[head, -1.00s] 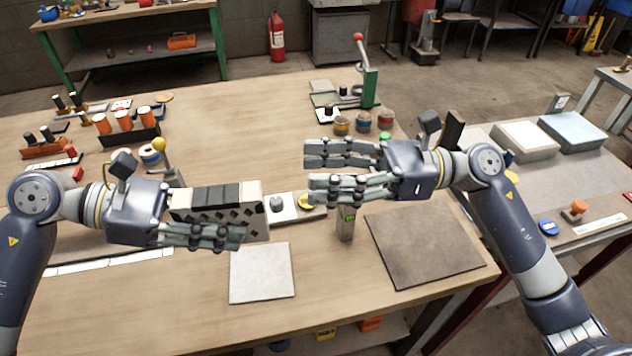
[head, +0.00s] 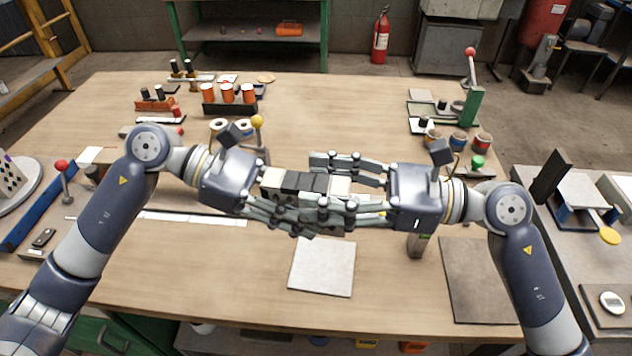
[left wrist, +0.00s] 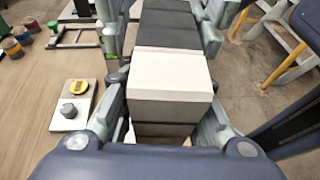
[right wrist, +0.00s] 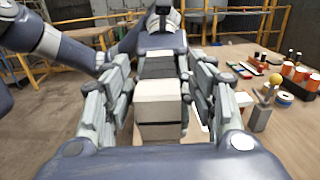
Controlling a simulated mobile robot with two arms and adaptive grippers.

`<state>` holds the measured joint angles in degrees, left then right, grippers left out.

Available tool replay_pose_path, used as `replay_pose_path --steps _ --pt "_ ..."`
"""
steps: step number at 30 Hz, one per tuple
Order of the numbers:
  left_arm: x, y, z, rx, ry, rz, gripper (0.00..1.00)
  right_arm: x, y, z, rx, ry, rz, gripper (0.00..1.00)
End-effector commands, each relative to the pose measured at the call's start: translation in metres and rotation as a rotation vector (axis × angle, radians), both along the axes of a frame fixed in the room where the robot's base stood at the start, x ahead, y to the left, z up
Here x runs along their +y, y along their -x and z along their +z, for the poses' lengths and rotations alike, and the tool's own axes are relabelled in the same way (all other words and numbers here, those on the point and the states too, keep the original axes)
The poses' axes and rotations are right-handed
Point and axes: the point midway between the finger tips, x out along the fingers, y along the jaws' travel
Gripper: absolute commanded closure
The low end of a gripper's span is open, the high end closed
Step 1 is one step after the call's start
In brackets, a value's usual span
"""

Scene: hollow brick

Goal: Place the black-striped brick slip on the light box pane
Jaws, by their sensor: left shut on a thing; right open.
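The brick slip (head: 273,181) is a long block with pale ends and a black-striped middle. My left gripper (head: 290,205) is shut on it and holds it level above the table. In the left wrist view its pale near end (left wrist: 170,75) sits between the fingers. My right gripper (head: 310,187) is open, with its fingers on either side of the right part of the brick. In the right wrist view the other pale end (right wrist: 158,103) lies between these fingers. A pale square plate (head: 322,267) lies on the table in front; I cannot tell whether it is the light box pane.
A dark brown mat (head: 478,285) lies at the table's right front. Orange cups (head: 228,94) and a green lever press (head: 470,105) stand farther back. The table's middle back is clear.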

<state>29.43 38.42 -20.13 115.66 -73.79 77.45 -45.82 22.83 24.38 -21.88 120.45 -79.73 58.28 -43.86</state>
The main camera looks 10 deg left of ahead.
Motion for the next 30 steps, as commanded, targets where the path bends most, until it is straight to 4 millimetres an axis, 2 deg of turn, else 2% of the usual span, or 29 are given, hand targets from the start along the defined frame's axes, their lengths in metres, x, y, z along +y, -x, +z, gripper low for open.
replay_pose_path --steps 5,13,14,20,21,22,23,25,26,30 --pt "-0.0001 -0.0001 0.0007 -0.001 0.001 0.000 1.00 0.0116 -0.0004 0.0010 0.000 -0.001 0.000 0.47" --pt "-0.0002 -0.0001 0.0007 -0.001 0.001 0.000 1.00 0.0129 -0.0006 0.0007 0.000 -0.001 -0.001 0.47" --pt "-0.0002 -0.0001 0.0007 -0.001 0.001 0.000 1.00 0.0129 -0.0006 0.0007 0.000 -0.001 -0.001 0.50" --pt "-0.0002 0.0000 0.0007 -0.001 0.002 0.000 1.00 0.0127 -0.0006 0.0005 0.000 -0.001 -0.001 0.95" --pt "-0.0002 0.0000 0.0008 -0.001 0.002 0.000 1.00 0.0127 -0.0006 0.0005 0.000 -0.001 -0.001 1.00" --pt "-0.0002 0.0000 0.0008 -0.001 0.001 0.000 1.00 0.0127 -0.0006 0.0005 0.000 -0.001 -0.001 1.00" --pt "-0.0002 0.0000 0.0008 -0.001 0.002 0.000 0.67 0.0126 -0.0006 0.0013 0.000 -0.002 -0.001 1.00" --pt "-0.0002 0.0000 0.0008 -0.001 0.001 0.000 0.51 0.0126 -0.0007 0.0012 0.000 -0.002 -0.001 1.00" --pt "-0.0002 0.0000 0.0007 -0.001 0.001 0.000 0.48 0.0126 -0.0006 0.0012 0.000 -0.002 -0.001 1.00" --pt "-0.0001 0.0000 0.0005 -0.001 0.001 0.000 0.48 0.0126 -0.0006 0.0012 0.000 -0.002 -0.001 1.00"
